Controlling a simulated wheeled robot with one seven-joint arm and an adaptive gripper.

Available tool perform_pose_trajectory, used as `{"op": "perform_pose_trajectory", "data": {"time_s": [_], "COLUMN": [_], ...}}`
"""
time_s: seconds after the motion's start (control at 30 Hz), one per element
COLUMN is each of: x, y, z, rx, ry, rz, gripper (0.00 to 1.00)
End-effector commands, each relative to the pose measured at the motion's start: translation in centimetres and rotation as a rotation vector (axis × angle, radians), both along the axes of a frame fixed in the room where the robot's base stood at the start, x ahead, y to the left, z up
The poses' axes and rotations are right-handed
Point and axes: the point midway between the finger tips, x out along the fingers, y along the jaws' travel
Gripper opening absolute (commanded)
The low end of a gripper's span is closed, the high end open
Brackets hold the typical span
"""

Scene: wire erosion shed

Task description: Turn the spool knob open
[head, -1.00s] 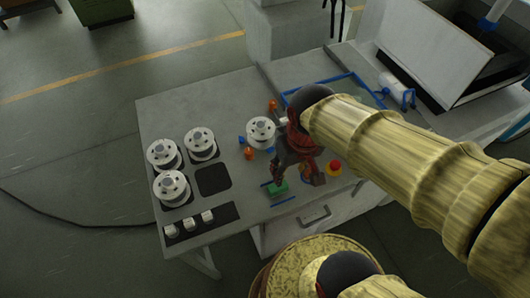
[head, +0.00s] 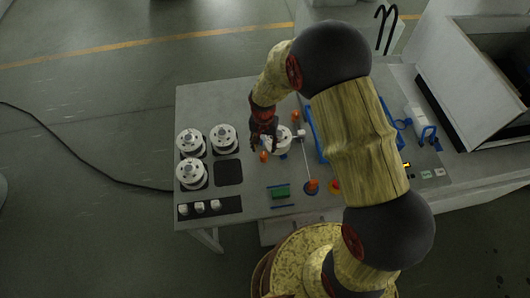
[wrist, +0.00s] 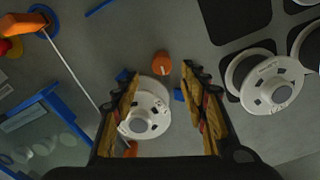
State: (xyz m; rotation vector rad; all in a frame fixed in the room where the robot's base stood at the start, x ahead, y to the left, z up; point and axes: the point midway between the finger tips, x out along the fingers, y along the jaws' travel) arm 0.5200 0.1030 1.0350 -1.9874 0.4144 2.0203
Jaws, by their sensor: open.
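The round orange knob (wrist: 161,63) with a pale line on its top shows between my fingertips in the wrist view, beside a white spool (wrist: 147,112). In the head view the knob (head: 264,156) sits just on the near side of that spool (head: 277,145). A second orange knob (wrist: 130,149), partly hidden, is on the spool's far side; it also shows in the head view (head: 295,116). My gripper (wrist: 160,69) is open and empty, with its fingers spread above the spool and near knob. Height and contact cannot be told. Small blue pieces (wrist: 178,95) flank the spool.
White spools (head: 190,172) stand on dark pads at the left, beside an empty pad (head: 228,172). A thin white line runs from near the central spool to an orange piece (head: 312,186). A green block (head: 281,191) lies near the front. A blue frame (head: 318,137) stands to the right.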

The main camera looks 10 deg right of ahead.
Motion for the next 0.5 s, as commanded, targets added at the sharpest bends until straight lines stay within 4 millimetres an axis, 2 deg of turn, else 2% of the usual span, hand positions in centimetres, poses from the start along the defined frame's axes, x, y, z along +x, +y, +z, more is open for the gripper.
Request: {"op": "perform_pose_trajectory", "data": {"time_s": [0.27, 0.5], "x": [0.2, 0.1], "y": [0.0, 0.0], "z": [-1.1, -4.7], "rx": [0.002, 0.002], "ry": [-0.011, -0.011], "rz": [-0.079, -0.077], "gripper": [0.44, 0.44]}}
